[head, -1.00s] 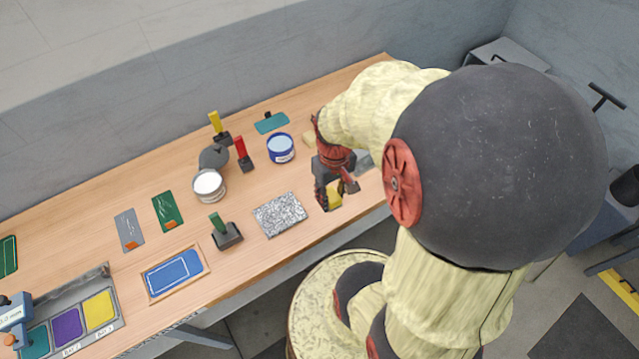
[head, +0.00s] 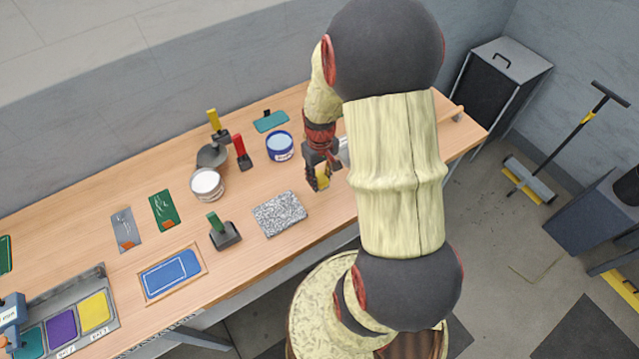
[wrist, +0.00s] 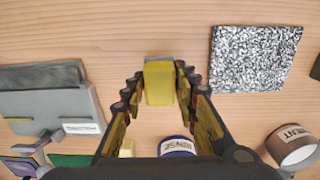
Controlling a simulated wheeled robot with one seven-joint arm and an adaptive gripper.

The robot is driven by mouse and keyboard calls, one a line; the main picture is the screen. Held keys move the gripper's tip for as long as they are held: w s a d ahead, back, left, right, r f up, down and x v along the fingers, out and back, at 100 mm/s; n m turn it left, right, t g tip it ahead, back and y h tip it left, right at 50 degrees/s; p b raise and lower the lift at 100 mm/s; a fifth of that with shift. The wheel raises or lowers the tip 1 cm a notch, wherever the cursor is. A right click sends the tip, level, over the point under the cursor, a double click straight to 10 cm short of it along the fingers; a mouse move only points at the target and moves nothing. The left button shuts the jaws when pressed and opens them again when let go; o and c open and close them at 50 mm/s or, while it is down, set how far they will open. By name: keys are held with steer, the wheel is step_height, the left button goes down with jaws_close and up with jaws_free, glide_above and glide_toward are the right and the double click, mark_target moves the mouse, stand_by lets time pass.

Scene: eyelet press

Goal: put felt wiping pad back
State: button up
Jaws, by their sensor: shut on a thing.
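My gripper (head: 319,172) is over the right half of the bench, right of the speckled mat. In the wrist view my gripper (wrist: 157,86) is shut on a yellow block (wrist: 159,84), which sits between the fingertips with a thin grey-blue edge at its far end. The block (head: 323,177) also shows in the head view, partly hidden by the fingers. I cannot tell whether this block is the felt wiping pad. A flat grey speckled, felt-like mat (head: 280,214) lies on the bench; it also shows in the wrist view (wrist: 252,57). I cannot tell whether the block touches the bench.
A grey labelled holder (wrist: 45,105) stands left of the gripper in the wrist view. A blue tin (head: 280,147), a white tin (head: 206,184) and a green-handled tool (head: 224,234) stand nearby. A pale yellow block (wrist: 127,147) lies near the blue tin. Bare wood surrounds the mat.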

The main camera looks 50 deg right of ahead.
steer(key=shift+w+d+f, duration=0.15)
steer(key=shift+w+f, duration=0.1)
steer(key=shift+f, duration=0.1)
steer(key=shift+w+f+b, duration=0.1)
steer(key=shift+f+b, duration=0.2)
steer(key=shift+f, duration=1.3)
steer(key=shift+f, duration=0.1)
steer(key=o, duration=1.1)
